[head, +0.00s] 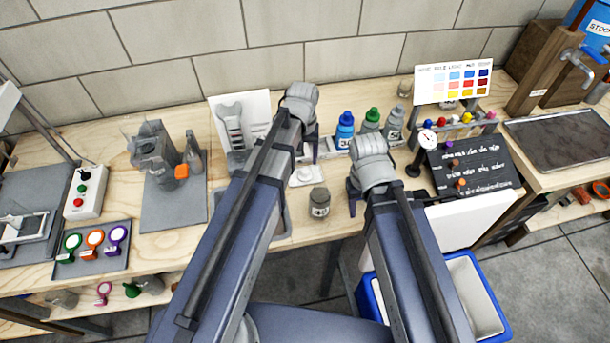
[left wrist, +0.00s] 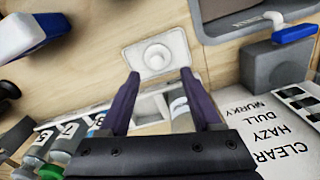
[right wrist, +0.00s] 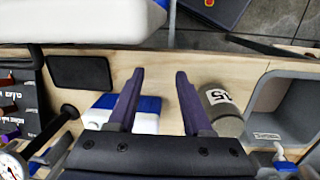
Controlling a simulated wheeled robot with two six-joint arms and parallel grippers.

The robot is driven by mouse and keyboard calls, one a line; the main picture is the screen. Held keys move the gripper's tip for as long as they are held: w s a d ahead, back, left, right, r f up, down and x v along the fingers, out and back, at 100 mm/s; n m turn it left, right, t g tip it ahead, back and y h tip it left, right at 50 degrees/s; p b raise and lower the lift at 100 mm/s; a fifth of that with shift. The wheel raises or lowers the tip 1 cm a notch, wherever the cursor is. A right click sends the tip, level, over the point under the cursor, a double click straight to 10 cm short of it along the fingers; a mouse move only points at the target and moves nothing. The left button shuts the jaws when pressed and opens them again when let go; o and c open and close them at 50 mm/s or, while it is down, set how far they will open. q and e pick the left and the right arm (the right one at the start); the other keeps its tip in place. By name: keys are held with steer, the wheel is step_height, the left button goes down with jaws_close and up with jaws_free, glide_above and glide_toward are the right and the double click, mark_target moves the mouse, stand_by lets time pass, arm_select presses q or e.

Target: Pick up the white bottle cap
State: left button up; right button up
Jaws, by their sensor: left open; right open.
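The white bottle cap (head: 304,174) sits on a small white square plate on the bench, just beyond the grey jar. In the left wrist view the round white cap (left wrist: 157,56) lies on its plate (left wrist: 136,54), in front of the fingertips. My left gripper (head: 308,152) is open and empty, with its fingers (left wrist: 160,82) pointing toward the plate and apart from the cap. My right gripper (head: 356,192) is open and empty to the right of the cap. The right wrist view shows its two fingers (right wrist: 159,80) spread with bare wood between them.
A grey jar labelled 15 (head: 319,204) stands between the arms, beside a right finger. Blue, green and grey capped bottles (head: 345,131) stand behind. A grey tray (head: 282,222) is partly hidden by my left arm. A black board (head: 470,168) and gauge (head: 427,138) stand right.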

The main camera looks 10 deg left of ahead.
mark_target(305, 170)
arm_select(q)
steer(key=shift+d+f+b, duration=0.15)
steer(key=shift+f+b, duration=1.15)
steer(key=shift+f, duration=0.05)
steer(key=shift+d+f+b, duration=0.1)
steer(key=shift+f+b, duration=1.2)
arm_select(e)
steer(key=shift+f, duration=2.65)
arm_select(q)
steer(key=shift+r, duration=0.15)
steer(key=shift+c, duration=0.2)
arm_select(e)
steer(key=shift+r, duration=0.1)
arm_select(q)
jaws_close()
